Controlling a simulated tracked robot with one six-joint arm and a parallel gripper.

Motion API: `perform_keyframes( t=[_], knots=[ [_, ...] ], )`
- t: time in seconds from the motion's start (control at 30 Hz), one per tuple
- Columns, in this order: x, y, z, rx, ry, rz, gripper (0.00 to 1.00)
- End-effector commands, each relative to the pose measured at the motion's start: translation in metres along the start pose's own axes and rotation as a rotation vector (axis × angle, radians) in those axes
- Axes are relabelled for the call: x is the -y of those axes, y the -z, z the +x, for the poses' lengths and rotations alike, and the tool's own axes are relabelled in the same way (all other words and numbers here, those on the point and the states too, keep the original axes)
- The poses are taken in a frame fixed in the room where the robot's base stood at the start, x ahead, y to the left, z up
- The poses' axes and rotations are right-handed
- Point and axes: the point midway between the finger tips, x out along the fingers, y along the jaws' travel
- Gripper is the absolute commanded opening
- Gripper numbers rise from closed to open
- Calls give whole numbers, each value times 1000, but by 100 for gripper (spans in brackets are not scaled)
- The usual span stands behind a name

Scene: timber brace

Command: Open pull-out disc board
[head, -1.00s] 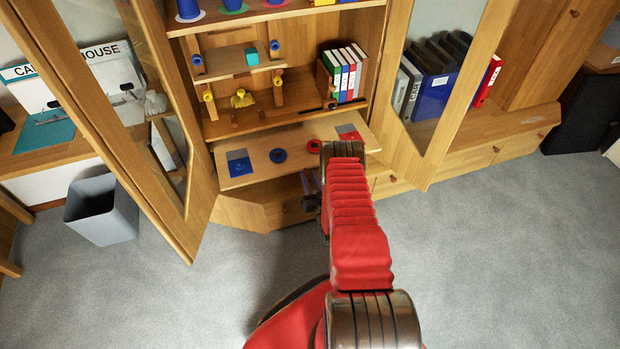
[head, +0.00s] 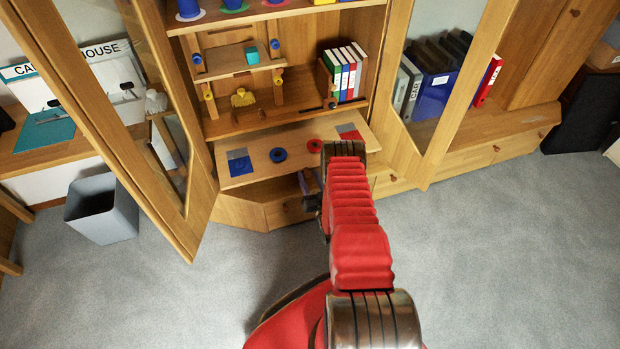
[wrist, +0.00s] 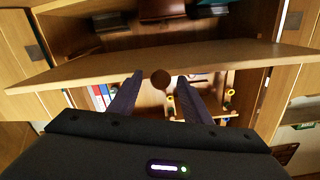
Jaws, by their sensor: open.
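The disc board (head: 258,163) is a light wooden panel sticking out below the lower shelf of the cabinet. My open gripper (wrist: 160,84) has one dark finger on each side of the knob, with visible gaps. In the head view my gripper (head: 310,190) is partly hidden by my arm.
Open glass doors stand at left (head: 150,130) and right (head: 455,110) of the cabinet. Books (head: 348,72) and blue and yellow parts sit on the shelf above the board. A grey bin (head: 102,210) stands at left. The carpet in front is clear.

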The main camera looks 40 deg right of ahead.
Motion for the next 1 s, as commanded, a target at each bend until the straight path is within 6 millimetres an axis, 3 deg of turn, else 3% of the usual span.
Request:
perform_keyframes(
  t=[0.17, 0.73, 1.0],
  knots=[
    [0, -1, -18, 3, -1, 1, 44],
    [-1, -2, -114, 3, -3, 2, 44],
    [0, -1, -134, 1, -1, 1, 44]
  ],
)
